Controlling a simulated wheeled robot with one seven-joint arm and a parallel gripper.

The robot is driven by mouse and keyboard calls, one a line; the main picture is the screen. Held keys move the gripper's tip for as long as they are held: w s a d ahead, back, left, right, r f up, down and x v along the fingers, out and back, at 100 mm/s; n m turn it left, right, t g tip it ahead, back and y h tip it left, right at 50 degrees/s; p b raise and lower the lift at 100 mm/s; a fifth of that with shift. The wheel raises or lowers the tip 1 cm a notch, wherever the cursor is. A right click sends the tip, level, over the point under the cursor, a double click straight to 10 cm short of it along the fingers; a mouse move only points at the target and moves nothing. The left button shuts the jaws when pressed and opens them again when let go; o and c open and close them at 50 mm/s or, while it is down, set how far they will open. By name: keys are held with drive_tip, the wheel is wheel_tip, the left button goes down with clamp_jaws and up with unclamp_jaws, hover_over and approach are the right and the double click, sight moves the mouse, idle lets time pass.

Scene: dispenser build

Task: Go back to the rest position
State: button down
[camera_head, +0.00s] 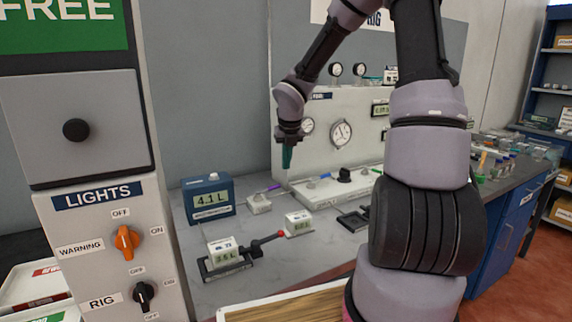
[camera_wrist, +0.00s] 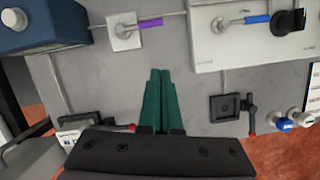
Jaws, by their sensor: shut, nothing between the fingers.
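My gripper (camera_head: 287,158) hangs from my arm above the grey worktop, in front of the rig panel, pointing down. In the wrist view its two green fingers (camera_wrist: 159,95) lie side by side, shut, with nothing between them. It is apart from the things on the worktop. Part of the bench on the right is hidden behind my arm in the head view.
A blue display box (camera_head: 208,199) reads 4.1 L. Below it stands a red-tipped lever (camera_head: 262,243). A purple-handled valve (camera_head: 259,203) and a blue-handled valve (camera_wrist: 257,19) sit near the panel. A panel with orange and black knobs (camera_head: 127,242) stands at the left.

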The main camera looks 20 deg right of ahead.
drive_tip(key=s+r+n+t+y, duration=0.1)
drive_tip(key=s+r+n+t, duration=0.1)
drive_tip(key=s+r+n, duration=0.9)
drive_tip(key=s+r+n+t+y, duration=0.1)
drive_tip(key=s+r+n, duration=1)
drive_tip(key=n, duration=1)
drive_tip(key=s, duration=0.4)
drive_tip(key=shift+r+t, duration=0.25)
drive_tip(key=shift+t, duration=0.15)
idle(4.0)
